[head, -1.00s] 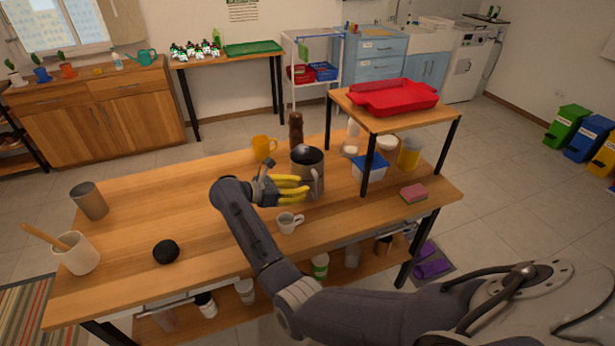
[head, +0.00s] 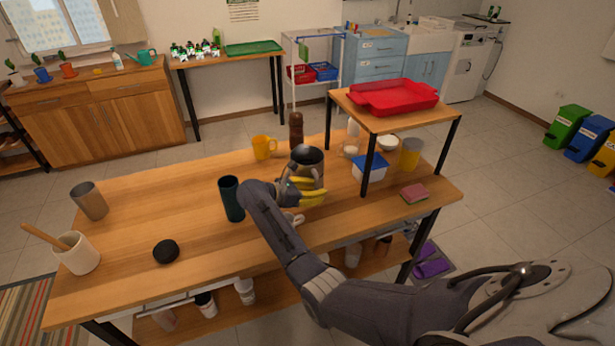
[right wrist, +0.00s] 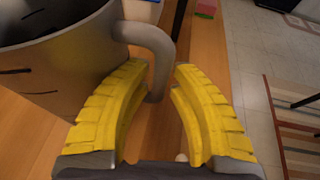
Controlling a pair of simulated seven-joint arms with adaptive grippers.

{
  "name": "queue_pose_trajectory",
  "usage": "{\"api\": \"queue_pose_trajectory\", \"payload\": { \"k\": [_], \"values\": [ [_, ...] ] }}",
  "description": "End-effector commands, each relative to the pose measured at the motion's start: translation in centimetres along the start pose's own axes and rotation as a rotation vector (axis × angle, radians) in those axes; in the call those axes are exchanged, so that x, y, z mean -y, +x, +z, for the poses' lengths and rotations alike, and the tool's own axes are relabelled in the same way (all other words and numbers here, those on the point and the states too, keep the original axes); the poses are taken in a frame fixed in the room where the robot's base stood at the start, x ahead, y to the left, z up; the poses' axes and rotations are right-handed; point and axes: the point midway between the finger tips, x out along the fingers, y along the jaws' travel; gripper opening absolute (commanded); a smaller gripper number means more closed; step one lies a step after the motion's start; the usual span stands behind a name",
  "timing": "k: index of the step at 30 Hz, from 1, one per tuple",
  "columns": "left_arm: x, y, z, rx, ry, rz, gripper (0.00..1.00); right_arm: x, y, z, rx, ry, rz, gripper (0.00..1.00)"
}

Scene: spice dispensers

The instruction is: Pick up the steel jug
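The steel jug (head: 308,157) stands upright on the wooden table, with its open dark top facing up. My right gripper (head: 310,188) is in front of it in the head view and covers its lower part. In the right wrist view the jug (right wrist: 60,55) fills the upper left. Its curved handle (right wrist: 152,45) reaches into the gap between the yellow fingers of the right gripper (right wrist: 163,85). The fingers are apart, one on each side of the handle, with the left finger close to the jug's wall. I cannot tell whether they touch it. My left gripper is not in view.
A dark green tumbler (head: 231,198) stands left of my right wrist. A white mug (head: 296,219) is mostly hidden behind my arm. A brown mill (head: 296,130) and yellow mug (head: 264,147) stand behind the jug. A raised shelf (head: 375,117) stands to the right.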

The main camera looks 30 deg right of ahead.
Motion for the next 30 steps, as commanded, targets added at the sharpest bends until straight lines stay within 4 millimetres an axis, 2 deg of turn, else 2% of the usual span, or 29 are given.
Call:
{"api": "queue_pose_trajectory", "payload": {
  "k": [4,5,9,12,30],
  "values": [
    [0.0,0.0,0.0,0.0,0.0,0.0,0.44,0.0,0.02,0.01,0.0,0.0,0.0,0.21],
    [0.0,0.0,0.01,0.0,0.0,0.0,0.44,0.0,0.02,0.02,0.0,0.0,0.0,0.25],
    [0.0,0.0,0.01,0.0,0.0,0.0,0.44,0.0,0.02,0.03,0.0,0.0,0.0,0.09],
    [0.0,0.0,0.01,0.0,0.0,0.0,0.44,0.0,0.01,0.03,0.0,0.0,0.0,0.0],
    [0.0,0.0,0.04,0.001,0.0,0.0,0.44,-0.04,0.0,0.17,0.002,0.003,0.0,0.0]
  ]
}}
